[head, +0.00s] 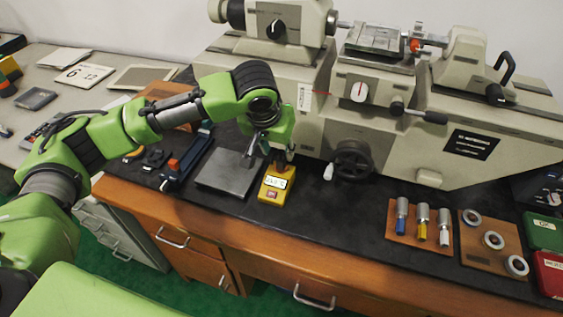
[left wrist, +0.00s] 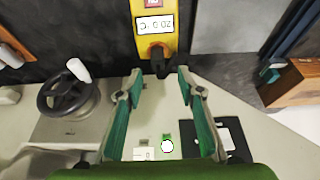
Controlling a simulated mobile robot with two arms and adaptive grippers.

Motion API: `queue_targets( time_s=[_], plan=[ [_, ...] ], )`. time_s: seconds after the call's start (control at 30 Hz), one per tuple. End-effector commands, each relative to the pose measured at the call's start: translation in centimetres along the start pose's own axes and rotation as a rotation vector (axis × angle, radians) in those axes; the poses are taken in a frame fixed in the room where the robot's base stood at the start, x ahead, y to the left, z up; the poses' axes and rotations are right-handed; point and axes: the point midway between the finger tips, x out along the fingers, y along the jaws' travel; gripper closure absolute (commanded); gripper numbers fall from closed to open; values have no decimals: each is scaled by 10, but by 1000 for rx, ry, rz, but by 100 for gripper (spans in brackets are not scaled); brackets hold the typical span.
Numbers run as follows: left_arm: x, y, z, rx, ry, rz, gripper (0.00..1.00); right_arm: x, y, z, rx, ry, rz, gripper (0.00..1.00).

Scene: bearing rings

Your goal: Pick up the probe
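The yellow device with a small digital display (head: 277,184) lies on the dark worktop, just in front of the machine and right of a grey plate. In the left wrist view the yellow device (left wrist: 154,40) reaches in from the top edge, with a dark end part (left wrist: 158,62) in line with the gap between my fingertips. I cannot tell for sure if this device is the probe. My left gripper (head: 271,148) is above and behind it, fingers pointing down. In the left wrist view the left gripper (left wrist: 158,78) is open, with nothing clearly held. My right gripper is not in view.
The grey machine with a handwheel (head: 352,163) stands close behind. A grey plate (head: 228,172) with a stand is just left. Several cylindrical gauges on a wooden board (head: 398,237), rings on another board (head: 470,255), and green (head: 545,232) and red boxes (head: 549,275) are at right.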

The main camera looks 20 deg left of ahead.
Motion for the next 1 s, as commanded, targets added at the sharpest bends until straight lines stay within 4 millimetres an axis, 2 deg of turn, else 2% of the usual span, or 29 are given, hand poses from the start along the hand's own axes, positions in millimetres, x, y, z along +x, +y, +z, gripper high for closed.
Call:
queue_targets(
  time_s=[0.2,0.3,0.5,0.77,0.9,1.0],
  plan=[
    [15,1,1,1,-2,-1,65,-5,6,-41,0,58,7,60],
    [29,2,1,1,-2,-1,65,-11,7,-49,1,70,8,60],
    [55,3,2,2,0,0,65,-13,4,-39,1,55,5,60],
    [60,3,3,2,1,0,65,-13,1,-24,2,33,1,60],
    [59,3,3,2,1,0,99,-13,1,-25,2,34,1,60],
    [60,3,3,2,0,0,100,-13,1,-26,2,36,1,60]
  ],
)
